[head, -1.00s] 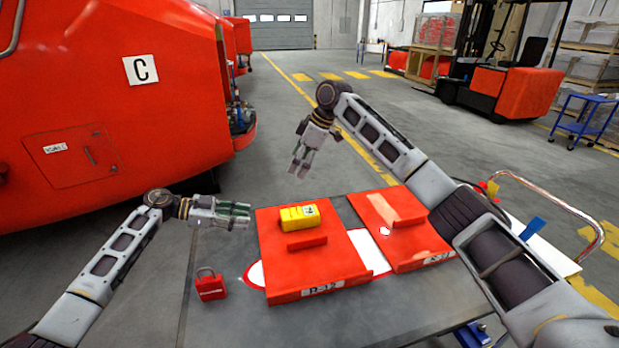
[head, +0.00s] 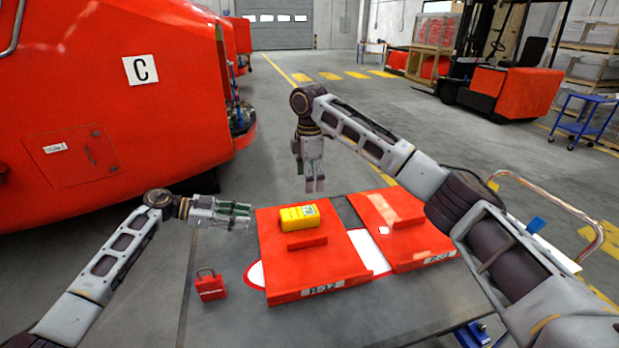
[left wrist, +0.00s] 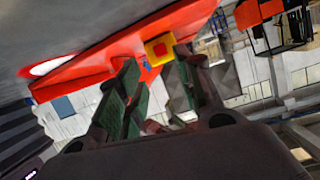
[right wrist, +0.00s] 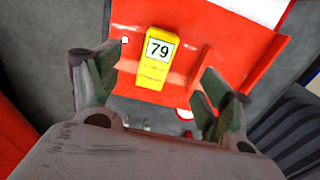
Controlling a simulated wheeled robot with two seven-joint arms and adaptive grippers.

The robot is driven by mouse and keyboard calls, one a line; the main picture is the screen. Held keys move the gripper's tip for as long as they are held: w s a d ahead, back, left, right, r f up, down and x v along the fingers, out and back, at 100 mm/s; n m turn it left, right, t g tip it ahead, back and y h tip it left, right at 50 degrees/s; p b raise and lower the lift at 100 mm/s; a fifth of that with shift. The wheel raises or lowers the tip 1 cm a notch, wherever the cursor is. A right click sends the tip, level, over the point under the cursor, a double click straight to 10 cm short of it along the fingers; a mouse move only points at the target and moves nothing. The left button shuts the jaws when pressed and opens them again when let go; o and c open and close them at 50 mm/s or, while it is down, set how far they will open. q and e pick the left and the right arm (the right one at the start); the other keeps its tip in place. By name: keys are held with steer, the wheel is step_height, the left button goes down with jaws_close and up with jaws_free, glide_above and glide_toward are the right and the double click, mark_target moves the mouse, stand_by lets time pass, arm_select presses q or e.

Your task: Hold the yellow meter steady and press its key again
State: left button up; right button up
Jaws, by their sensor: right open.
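The yellow meter (head: 299,217) lies on the left red panel (head: 320,268), near its far edge. In the right wrist view the meter (right wrist: 155,62) shows a display reading 79. In the left wrist view the meter (left wrist: 160,48) shows a red square on its end face; I cannot tell whether that is the key. My left gripper (head: 249,216) is open and empty, apart from the meter on its left and pointing toward it. My right gripper (head: 315,189) is open and empty, pointing down above and beyond the meter.
A red padlock (head: 210,285) stands on the grey table left of the panel. The right red panel (head: 405,247) lies beside the left one. A raised red bar (head: 307,241) sits just in front of the meter. A red train nose (head: 110,90) stands behind at left.

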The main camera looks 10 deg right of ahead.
mark_target(310, 210)
steer(key=shift+f, duration=0.15)
steer(key=shift+f, duration=6.8)
steer(key=shift+c, duration=0.2)
steer(key=c, duration=1.3)
steer(key=shift+c, duration=0.2)
arm_select(q)
steer(key=shift+r, duration=0.15)
jaws_close()
arm_select(e)
steer(key=shift+f, duration=0.1)
arm_select(q)
steer(key=shift+m, duration=0.3)
arm_select(e)
steer(key=shift+s+f, duration=0.1)
